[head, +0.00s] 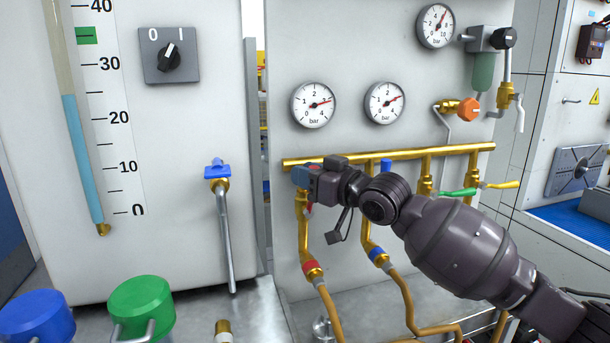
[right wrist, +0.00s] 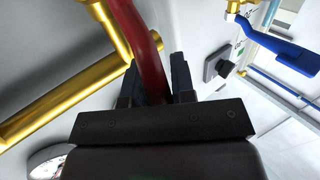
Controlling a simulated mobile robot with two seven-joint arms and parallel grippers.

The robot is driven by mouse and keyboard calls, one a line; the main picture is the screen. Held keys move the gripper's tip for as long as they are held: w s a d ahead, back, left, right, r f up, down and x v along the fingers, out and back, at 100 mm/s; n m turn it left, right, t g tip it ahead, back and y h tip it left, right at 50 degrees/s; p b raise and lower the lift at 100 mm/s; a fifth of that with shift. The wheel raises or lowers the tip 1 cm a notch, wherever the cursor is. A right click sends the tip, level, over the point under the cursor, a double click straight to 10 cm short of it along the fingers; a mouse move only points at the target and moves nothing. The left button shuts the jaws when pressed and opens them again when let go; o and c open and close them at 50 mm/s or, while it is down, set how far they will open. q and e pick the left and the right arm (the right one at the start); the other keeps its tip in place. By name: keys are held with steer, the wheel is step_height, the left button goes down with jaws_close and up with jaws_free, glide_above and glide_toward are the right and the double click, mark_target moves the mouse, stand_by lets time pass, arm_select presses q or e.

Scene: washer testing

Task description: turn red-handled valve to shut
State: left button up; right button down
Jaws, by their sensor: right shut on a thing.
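The red valve handle (right wrist: 138,32) runs between the two dark fingers of my right gripper (right wrist: 155,80) in the right wrist view. The gripper is shut on this handle. In the head view my right gripper (head: 305,178) is at the left end of the brass manifold, over the valve on the leftmost downpipe (head: 303,225). The gripper hides most of the valve and handle there, so the handle's angle is hard to tell. My left gripper is not in view.
The brass manifold (head: 445,151) carries other valves with blue, green (head: 457,192) and yellow (head: 503,185) handles to the right. A blue-handled tap (head: 217,170) is on the tank at left. Pressure gauges (head: 313,105) hang above the manifold. Hoses (head: 405,300) run below.

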steer(key=w+d+f+m+t+h+b, duration=0.1)
steer(key=d+f+m+t+h, duration=0.2)
steer(key=m, duration=0.9)
steer(key=w+d+f+m+t+h+b, duration=0.1)
steer(key=d+f+m+t+h, duration=0.2)
steer(key=m+t, duration=0.6)
steer(key=shift+w+d+f+m+h, duration=0.4)
steer(key=shift+d+f+m, duration=0.55)
steer(key=shift+d+m, duration=0.6)
steer(key=shift+a+m+t, duration=0.15)
steer(key=shift+m+t, duration=0.1)
steer(key=shift+t, duration=0.05)
steer(key=c, duration=1)
jaws_free()
steer(key=shift+o, duration=0.2)
steer(key=shift+f, duration=0.1)
